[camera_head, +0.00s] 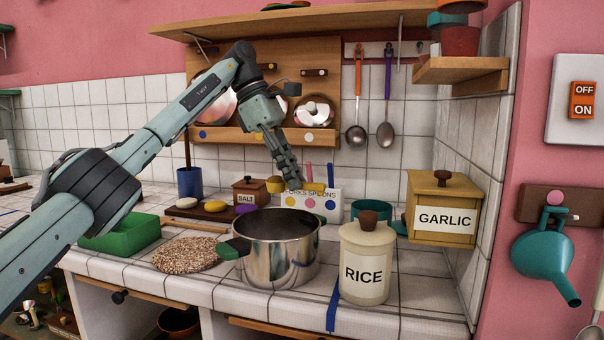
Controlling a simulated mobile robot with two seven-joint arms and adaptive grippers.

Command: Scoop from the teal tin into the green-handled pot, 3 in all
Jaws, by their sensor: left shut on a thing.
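My left gripper (292,181) comes in from the upper left and is shut on a yellow scoop (314,187). It holds the scoop above and behind the steel pot. The scoop's round cup (275,184) is at its left end; I cannot tell what is in it. The pot (282,262) with a green handle (235,248) stands open on the tiled counter; its contents are hidden in shadow. The teal tin (369,207) stands behind the rice jar, which hides much of it. My right gripper is not in view.
The cream RICE jar (366,268) stands right of the pot, near a blue tape strip (333,308). A GARLIC box (443,218) is at the right. A spoon holder (300,202) stands behind.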

